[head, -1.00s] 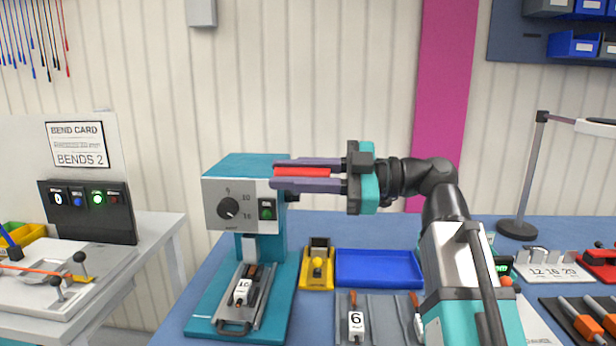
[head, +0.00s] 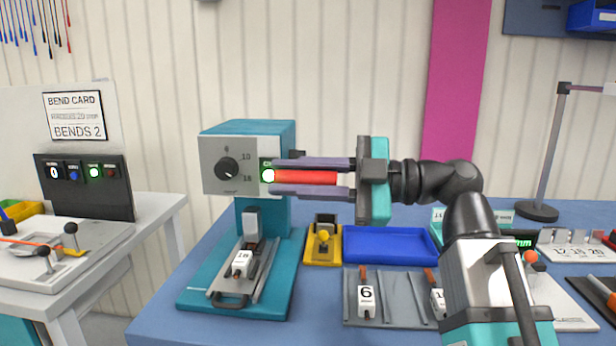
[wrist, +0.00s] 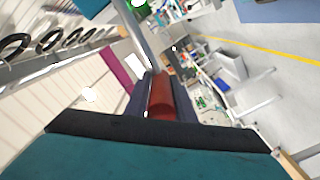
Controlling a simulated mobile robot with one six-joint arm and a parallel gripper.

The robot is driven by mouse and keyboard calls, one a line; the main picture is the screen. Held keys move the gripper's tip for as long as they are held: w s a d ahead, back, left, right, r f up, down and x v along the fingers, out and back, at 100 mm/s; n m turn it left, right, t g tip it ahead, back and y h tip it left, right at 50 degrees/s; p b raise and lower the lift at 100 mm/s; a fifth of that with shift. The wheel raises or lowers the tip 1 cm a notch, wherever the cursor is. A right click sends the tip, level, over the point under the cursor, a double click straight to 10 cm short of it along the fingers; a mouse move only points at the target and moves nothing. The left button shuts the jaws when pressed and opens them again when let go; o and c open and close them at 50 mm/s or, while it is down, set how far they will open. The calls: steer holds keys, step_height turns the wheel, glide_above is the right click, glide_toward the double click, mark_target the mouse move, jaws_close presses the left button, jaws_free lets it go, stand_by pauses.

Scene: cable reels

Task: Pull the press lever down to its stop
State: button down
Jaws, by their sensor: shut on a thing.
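The teal press (head: 265,160) stands at the left of the blue table, with a grey face, a black dial (head: 227,169) and a green lamp (head: 268,175) that glows. The press lever's red handle (head: 312,177) lies level between my gripper's two fingers. My gripper (head: 275,177) is shut on it, at the press's right side near lamp height. The lever's arm is mostly hidden. The wrist view shows the red handle (wrist: 160,98) between the fingers. A pale ram block (head: 252,223) hangs below the press head, over a white numbered die (head: 243,262) in the bed.
A yellow fixture (head: 323,250) and an empty blue tray (head: 388,245) stand right of the press. A grey rack (head: 392,312) with numbered white blocks is in front. A control box (head: 85,187) stands on the left bench.

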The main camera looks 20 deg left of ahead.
steer(key=shift+f+b, duration=0.3)
steer(key=shift+f, duration=0.5)
steer(key=c, duration=1.7)
jaws_free()
steer(key=shift+d, duration=0.1)
steer(key=shift+o, duration=0.8)
steer(key=shift+w, duration=0.25)
